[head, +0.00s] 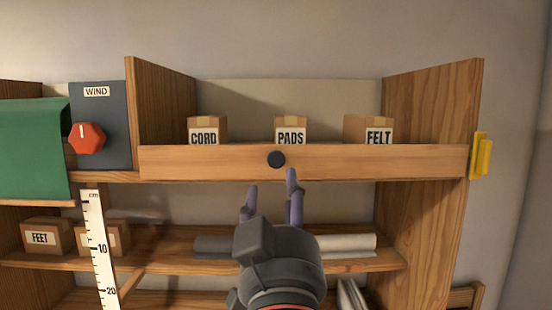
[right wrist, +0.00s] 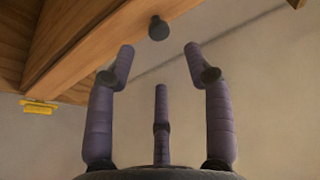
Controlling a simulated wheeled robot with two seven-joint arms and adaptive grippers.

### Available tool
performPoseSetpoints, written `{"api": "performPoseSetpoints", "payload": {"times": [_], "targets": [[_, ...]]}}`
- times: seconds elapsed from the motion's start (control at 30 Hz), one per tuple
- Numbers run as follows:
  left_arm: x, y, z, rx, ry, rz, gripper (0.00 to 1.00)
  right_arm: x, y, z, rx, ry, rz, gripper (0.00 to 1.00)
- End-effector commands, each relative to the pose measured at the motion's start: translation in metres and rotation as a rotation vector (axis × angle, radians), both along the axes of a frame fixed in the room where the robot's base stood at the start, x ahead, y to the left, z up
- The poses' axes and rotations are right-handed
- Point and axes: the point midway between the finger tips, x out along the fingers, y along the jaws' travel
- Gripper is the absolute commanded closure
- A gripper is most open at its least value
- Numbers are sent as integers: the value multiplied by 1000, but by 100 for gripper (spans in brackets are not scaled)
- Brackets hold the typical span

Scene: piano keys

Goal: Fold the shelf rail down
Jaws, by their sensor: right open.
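The shelf rail (head: 380,163) is a wooden board standing upright along the front of the upper shelf. A dark round knob (head: 276,159) sits on its front near the middle. In the right wrist view the rail (right wrist: 95,45) runs across the upper left, and the knob (right wrist: 158,27) sticks out beyond the fingertips. My right gripper (head: 271,184) is open and empty, just below and in front of the knob. Its purple fingers (right wrist: 159,55) are spread and I see a gap between them and the knob. My left gripper is not in view.
Boxes marked CORD (head: 204,131), PADS (head: 291,130) and FELT (head: 370,131) stand behind the rail. A yellow piece (head: 481,156) is on the right side panel. A WIND panel (head: 105,120) with a red knob, a green cloth (head: 32,150) and a ruler (head: 97,250) are left.

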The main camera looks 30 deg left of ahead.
Motion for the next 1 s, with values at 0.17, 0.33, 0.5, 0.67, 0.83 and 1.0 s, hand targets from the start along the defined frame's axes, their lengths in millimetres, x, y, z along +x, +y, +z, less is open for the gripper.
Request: {"api": "performPoseSetpoints", "payload": {"times": [0.17, 0.33, 0.5, 0.67, 0.83, 1.0], "targets": [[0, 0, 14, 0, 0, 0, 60, 27, 17, 15, -1, 0, -3, 48], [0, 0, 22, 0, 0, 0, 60, 47, 28, 24, -1, 1, -2, 48], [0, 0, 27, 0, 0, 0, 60, 58, 36, 29, -1, 1, 0, 48], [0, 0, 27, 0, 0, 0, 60, 62, 38, 30, 0, 0, 0, 48], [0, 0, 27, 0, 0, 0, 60, 62, 38, 30, 0, 0, 0, 48], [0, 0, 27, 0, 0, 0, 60, 62, 38, 30, 0, 0, 0, 85]]}}
